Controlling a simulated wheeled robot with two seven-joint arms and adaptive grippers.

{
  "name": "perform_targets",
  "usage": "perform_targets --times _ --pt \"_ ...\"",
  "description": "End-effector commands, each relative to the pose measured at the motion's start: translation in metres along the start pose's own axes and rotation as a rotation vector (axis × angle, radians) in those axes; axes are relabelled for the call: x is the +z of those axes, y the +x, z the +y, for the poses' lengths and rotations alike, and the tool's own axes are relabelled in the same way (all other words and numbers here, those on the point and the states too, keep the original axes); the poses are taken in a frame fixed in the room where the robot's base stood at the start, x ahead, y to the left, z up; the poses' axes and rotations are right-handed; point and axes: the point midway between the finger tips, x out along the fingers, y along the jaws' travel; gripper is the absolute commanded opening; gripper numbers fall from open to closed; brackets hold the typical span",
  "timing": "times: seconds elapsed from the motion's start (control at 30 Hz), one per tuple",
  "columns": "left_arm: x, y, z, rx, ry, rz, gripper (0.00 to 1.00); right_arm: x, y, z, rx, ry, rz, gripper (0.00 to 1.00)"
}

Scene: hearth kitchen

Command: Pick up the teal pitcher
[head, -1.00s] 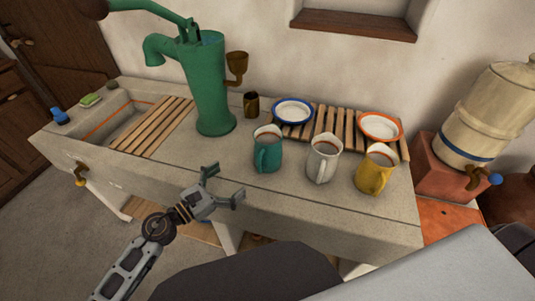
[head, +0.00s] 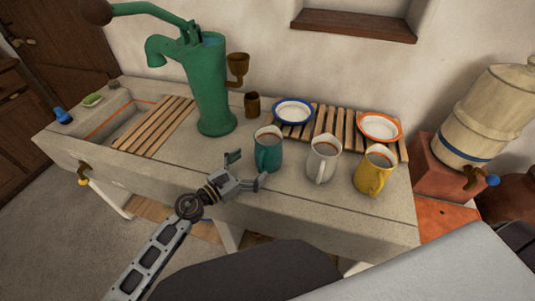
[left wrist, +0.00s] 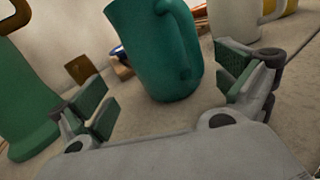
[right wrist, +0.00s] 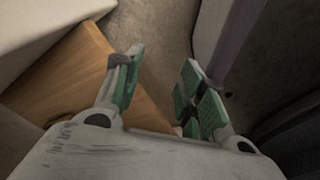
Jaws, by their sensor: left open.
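The teal pitcher (head: 268,152) stands upright on the stone counter, left of a white pitcher (head: 323,160) and a yellow pitcher (head: 374,172). My left gripper (head: 249,168) is open and empty, just in front of the teal pitcher and a little to its left. In the left wrist view the teal pitcher (left wrist: 155,50) stands ahead, between and beyond the two spread fingers (left wrist: 168,95), with its handle toward the right finger. No contact shows. My right gripper (right wrist: 162,85) is open and empty in the right wrist view, away from the counter; it is not visible in the head view.
A green hand pump (head: 212,90) stands left of the pitchers, with a small brown cup (head: 252,104) beside it. Behind the pitchers, a blue-rimmed plate (head: 293,110) and an orange-rimmed plate (head: 380,127) lie on a wooden rack (head: 335,122). The counter front (head: 330,215) is clear.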

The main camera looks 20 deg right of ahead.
Motion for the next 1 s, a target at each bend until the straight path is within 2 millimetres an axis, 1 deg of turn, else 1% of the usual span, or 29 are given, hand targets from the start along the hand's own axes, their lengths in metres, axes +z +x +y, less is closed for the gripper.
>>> perform_targets --times 0.1,0.27,0.5,0.67,0.77,0.93,1.0 --pt "0.001 0.004 0.0 0.0 0.001 0.0 1.0 -0.004 0.0 0.002 0.002 -0.001 0.008 0.4" --pt "0.0 0.005 0.0 0.0 0.0 0.0 1.0 -0.006 0.0 0.003 0.003 -0.001 0.012 0.4" --pt "0.001 0.005 0.0 0.0 0.0 0.0 1.0 -0.001 -0.001 0.002 0.002 -0.001 0.004 0.4" --pt "0.004 0.013 -0.001 0.0 0.0 -0.001 1.0 0.003 -0.004 0.002 0.001 -0.002 0.003 0.4" --pt "0.007 0.02 -0.003 0.0 -0.001 -0.001 1.0 0.01 -0.005 0.003 0.002 -0.002 -0.003 0.4" --pt "0.013 0.036 -0.005 0.0 0.001 -0.001 1.0 0.029 -0.007 0.006 0.005 -0.005 -0.022 0.4" --pt "0.011 0.042 -0.004 0.001 -0.001 -0.001 1.0 0.037 -0.005 0.008 0.008 -0.007 -0.031 0.4"
